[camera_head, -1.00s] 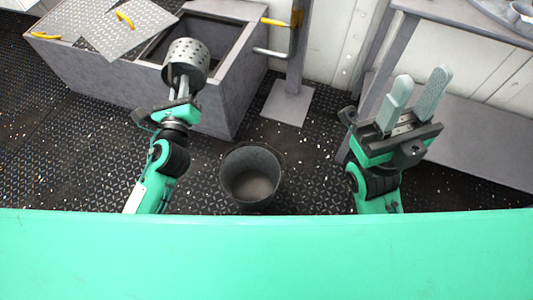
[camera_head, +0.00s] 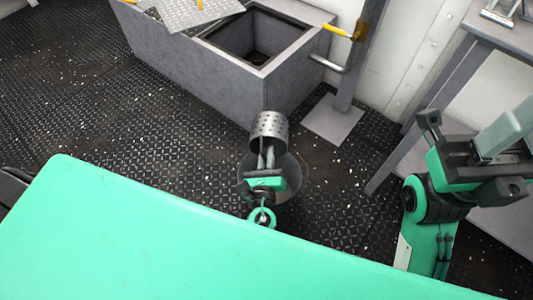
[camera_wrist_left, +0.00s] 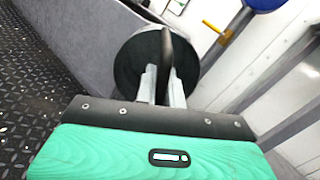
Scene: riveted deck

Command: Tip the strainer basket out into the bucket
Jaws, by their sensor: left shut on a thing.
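The strainer basket (camera_head: 269,127), a grey perforated metal cup, is held out in front of my left gripper (camera_head: 266,158). The gripper is shut on it, and in the left wrist view the fingers (camera_wrist_left: 161,85) close on a thin upright part against the basket's dark round face (camera_wrist_left: 133,68). The dark bucket (camera_head: 294,187) stands on the floor, partly hidden behind the left gripper and basket. In the head view the basket overlaps the bucket's far rim; its height above it is unclear. My right gripper (camera_head: 510,132) is empty and open at the right edge, partly cut off.
A grey box-shaped well (camera_head: 215,85) with an open top stands behind, a tread-plate lid (camera_head: 195,12) lying across its left part. A post on a base plate (camera_head: 333,122) and a grey bench (camera_head: 500,35) stand to the right. Studded floor at left is clear.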

